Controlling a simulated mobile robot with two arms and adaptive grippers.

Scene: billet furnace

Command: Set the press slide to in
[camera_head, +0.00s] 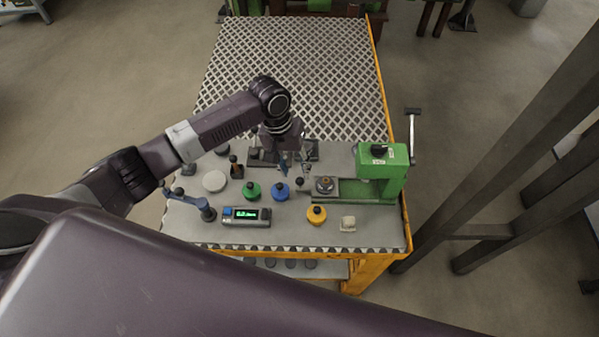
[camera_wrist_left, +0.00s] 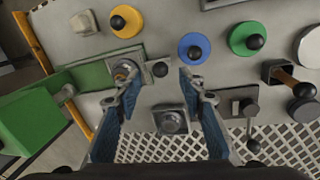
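The green press (camera_head: 380,170) stands at the right of the table, with a lever at its right side. Its slide (camera_head: 312,192) is a grey plate at the press's left side with a black ball knob (camera_head: 300,182) on its left end. A round metal piece (camera_head: 325,185) sits at the slide's right part. In the left wrist view the knob (camera_wrist_left: 160,69) shows between the fingertips, and the press (camera_wrist_left: 40,125) is at the left. My left gripper (camera_head: 294,170) is open and empty above the table, pointing down near the knob; contact cannot be told. My right gripper is not in view.
Green (camera_head: 252,190), blue (camera_head: 280,191) and yellow (camera_head: 316,214) round knobs stand near the slide. A display box (camera_head: 246,216) and a blue-handled lever (camera_head: 195,203) are at front left. A pale block (camera_head: 348,223) lies at front right. A metal grating (camera_head: 300,60) covers the table's back.

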